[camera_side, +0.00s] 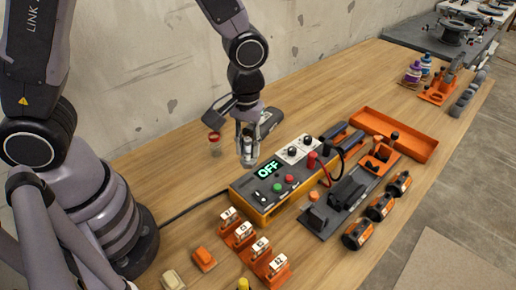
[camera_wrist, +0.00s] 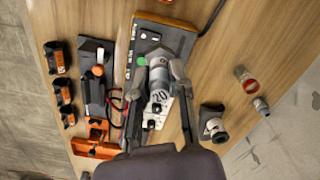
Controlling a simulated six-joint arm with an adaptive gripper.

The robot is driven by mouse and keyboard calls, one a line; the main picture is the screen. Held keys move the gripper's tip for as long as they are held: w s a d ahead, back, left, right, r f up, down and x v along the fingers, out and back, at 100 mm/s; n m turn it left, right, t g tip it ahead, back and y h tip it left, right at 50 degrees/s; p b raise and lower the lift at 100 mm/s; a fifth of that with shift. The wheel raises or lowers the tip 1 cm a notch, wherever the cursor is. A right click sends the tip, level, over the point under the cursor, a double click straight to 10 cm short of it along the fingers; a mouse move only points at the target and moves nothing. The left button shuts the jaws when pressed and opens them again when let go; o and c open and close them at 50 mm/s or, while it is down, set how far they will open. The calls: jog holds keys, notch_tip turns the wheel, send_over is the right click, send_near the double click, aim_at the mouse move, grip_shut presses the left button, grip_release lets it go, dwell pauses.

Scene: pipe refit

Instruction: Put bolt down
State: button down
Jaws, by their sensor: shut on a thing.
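My gripper (camera_side: 250,142) is shut on a silvery cylindrical piece, which I take to be the bolt (camera_side: 248,157). It hangs roughly upright in the side view, just behind and left of the control box (camera_side: 262,190). In the wrist view the bolt (camera_wrist: 155,62) is between the two fingers of my gripper (camera_wrist: 160,72), in front of the box. A "20" marking shows near the fingers, but I cannot tell what it is on. The bolt's far end is partly hidden, and its exact height over the table is unclear.
The control box reads "OFF". Orange numbered holders (camera_side: 242,234) stand in front of it. Black-and-orange cylinders (camera_side: 380,207), a dark fixture (camera_side: 345,195) and an orange tray (camera_side: 400,135) lie to its right. A red-ringed piece (camera_wrist: 248,85) lies near the wall.

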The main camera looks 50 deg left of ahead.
jog(key=w+a+n, duration=0.3)
jog(key=a, duration=0.9)
jog(key=w+a+n, duration=0.2)
jog(key=a+n, duration=0.2)
jog(key=a, duration=0.9)
jog(key=s+a+n, duration=0.2)
jog(key=s+a, duration=0.2)
jog(key=a, duration=0.6)
notch_tip(320, 180, down, 18)
jog(key=shift+w+a+r, duration=0.1)
jog(key=shift+a, duration=0.05)
jog(key=c, duration=1)
grip_release()
